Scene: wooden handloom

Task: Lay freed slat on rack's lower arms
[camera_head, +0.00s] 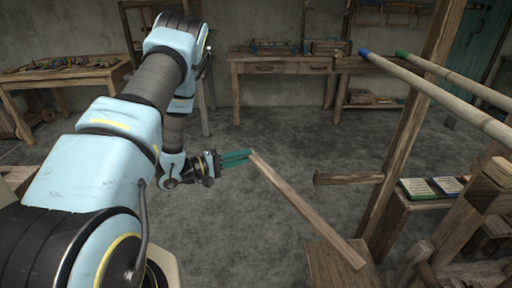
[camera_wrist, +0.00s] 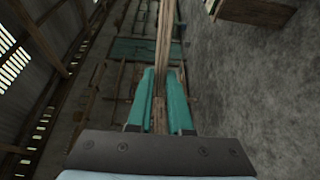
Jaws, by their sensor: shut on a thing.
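My gripper (camera_head: 247,156) is shut on one end of a long, pale wooden slat (camera_head: 305,208) and holds it above the floor. The slat runs from the green fingers toward the lower right of the head view. Its far end shows in front of a wooden plank surface; I cannot tell whether they touch. In the wrist view the slat (camera_wrist: 165,45) passes between both fingers. A rack arm (camera_head: 348,179) with a raised tip juts left from an upright post, to the right of the slat and apart from it. Another low arm-like piece (camera_head: 425,272) shows at the bottom right.
Two round poles, blue-tipped (camera_head: 420,83) and green-tipped (camera_head: 455,78), extend at the upper right. The upright post (camera_head: 405,150) stands beside the rack arm. A plank surface (camera_head: 325,262) is low at front. Workbenches (camera_head: 280,62) line the back wall. The middle floor is clear.

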